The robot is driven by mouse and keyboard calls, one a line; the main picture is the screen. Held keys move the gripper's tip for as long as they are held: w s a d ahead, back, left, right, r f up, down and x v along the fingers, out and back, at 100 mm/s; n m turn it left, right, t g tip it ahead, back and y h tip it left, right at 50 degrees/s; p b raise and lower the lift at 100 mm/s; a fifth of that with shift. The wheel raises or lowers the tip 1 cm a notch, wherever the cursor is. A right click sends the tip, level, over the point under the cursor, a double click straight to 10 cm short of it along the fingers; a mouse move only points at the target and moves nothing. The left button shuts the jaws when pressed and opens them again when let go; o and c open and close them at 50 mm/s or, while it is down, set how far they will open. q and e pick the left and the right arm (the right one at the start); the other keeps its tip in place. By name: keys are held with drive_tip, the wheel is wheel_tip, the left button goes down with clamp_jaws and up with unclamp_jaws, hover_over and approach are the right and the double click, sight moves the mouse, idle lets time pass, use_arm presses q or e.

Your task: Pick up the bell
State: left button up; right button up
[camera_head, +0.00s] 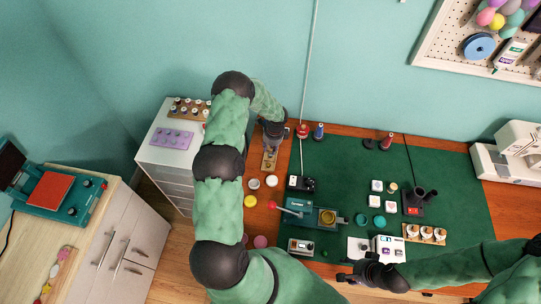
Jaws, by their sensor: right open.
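I cannot pick out a bell for certain; the items on the table are small in this view. A small gold round piece (327,217) sits at the teal machine with a red-knobbed lever (298,207). My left gripper (272,143) points down at the back left of the table, over a small wooden strip (269,161) that it partly hides. Its fingers are too small and dark to read. My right gripper (346,272) is open at the table's front edge, beside a white box with coloured marks (387,246). I see nothing held in it.
A green mat (455,200) covers most of the wooden table. Thread spools (319,131) stand at the back, a sewing machine (515,150) at the right. A white drawer cabinet (160,155) and a side cabinet with a heat press (52,190) stand left. The mat's right part is clear.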

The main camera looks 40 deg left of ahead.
sight(270, 155)
use_arm(q)
wheel_tip(270, 155, down, 4)
drive_tip(key=shift+w+r, duration=0.1)
drive_tip(key=shift+r, duration=0.05)
drive_tip(key=shift+d+f, duration=0.1)
drive_tip(key=shift+f, duration=0.3)
drive_tip(key=shift+s+f, duration=0.15)
drive_tip(key=shift+s, duration=0.05)
drive_tip(key=c, duration=0.5)
